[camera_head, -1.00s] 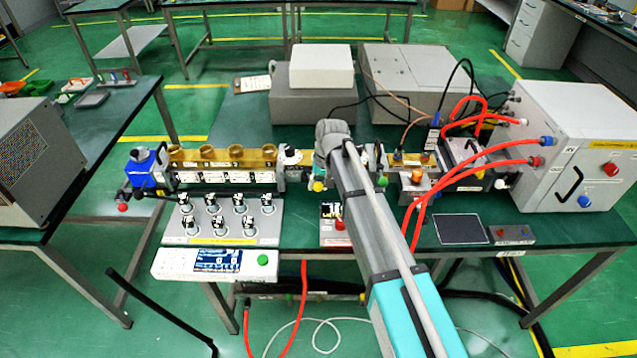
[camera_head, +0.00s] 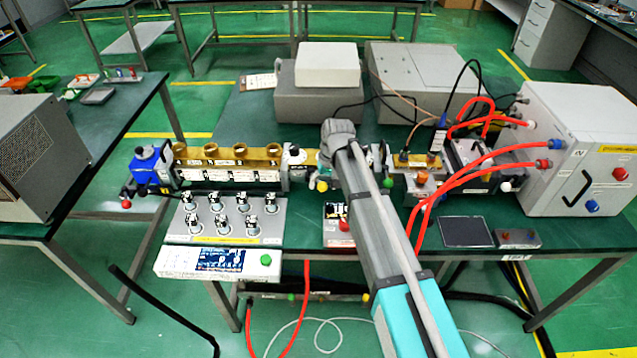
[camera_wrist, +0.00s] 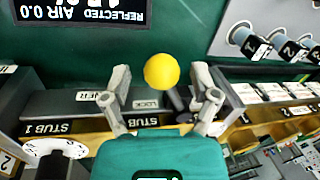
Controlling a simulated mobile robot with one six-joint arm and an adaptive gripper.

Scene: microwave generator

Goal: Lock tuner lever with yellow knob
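The yellow knob (camera_wrist: 161,71) is a round ball on the end of a dark tuner lever (camera_wrist: 177,100), which slants to the lower right in the wrist view. My gripper (camera_wrist: 163,75) is open, with one pale finger on each side of the knob and visible gaps between. A LOCK label lies behind the lever on the grey tuner block (camera_wrist: 62,103). In the head view the yellow knob (camera_head: 321,186) shows just left of my arm; my fingers are hidden there behind my wrist.
A panel of numbered knobs (camera_head: 228,222) and a white display unit (camera_head: 215,263) stand at the front left. Red hoses (camera_head: 430,192) run to a white cabinet (camera_head: 585,150) on the right. A brass waveguide section (camera_head: 225,157) extends left of my gripper.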

